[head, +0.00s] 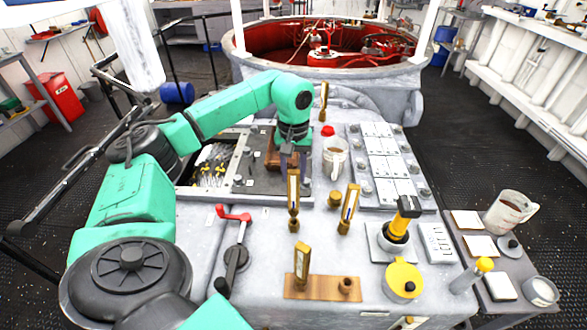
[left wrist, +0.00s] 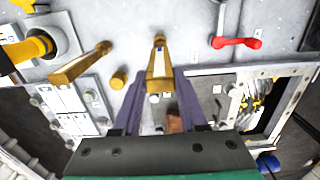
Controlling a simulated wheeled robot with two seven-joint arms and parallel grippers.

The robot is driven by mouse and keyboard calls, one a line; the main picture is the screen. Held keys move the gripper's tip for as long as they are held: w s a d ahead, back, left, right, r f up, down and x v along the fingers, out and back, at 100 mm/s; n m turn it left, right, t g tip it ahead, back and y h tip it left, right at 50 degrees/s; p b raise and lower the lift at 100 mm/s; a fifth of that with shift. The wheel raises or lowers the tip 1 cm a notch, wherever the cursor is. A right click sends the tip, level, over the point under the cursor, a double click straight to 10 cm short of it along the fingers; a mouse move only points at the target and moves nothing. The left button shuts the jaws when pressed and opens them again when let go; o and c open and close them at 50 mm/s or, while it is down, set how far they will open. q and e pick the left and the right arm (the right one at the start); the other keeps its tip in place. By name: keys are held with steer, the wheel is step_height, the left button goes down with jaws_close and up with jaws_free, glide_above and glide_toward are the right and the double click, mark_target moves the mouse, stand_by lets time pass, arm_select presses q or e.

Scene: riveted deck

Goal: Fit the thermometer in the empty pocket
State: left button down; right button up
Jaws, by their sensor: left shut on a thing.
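My left gripper (head: 292,152) is shut on a brass thermometer (head: 293,198) with a pale scale, hanging upright below the fingers. In the left wrist view the thermometer (left wrist: 160,68) sits between the fingers of the gripper (left wrist: 158,100). I cannot tell whether its lower end touches the console top. My right gripper is not in view.
Another brass thermometer (head: 349,208) stands right of the held one, beside a small brass knob (head: 334,200). A red-handled lever (head: 234,216) is at the left. A clear jug (head: 334,158) stands behind.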

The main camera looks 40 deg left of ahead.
mark_target(294, 183)
arm_select(q)
steer(key=shift+f+b, duration=0.45)
steer(key=shift+f, duration=0.3)
steer(key=shift+f+b, duration=0.9)
steer(key=shift+f, duration=0.5)
stand_by(0.8)
steer(key=shift+c, duration=1.8)
jaws_free()
step_height(294, 183, up, 10)
step_height(294, 183, up, 5)
steer(key=shift+f+p, duration=0.15)
steer(key=shift+p, duration=0.75)
steer(key=shift+f, duration=0.1)
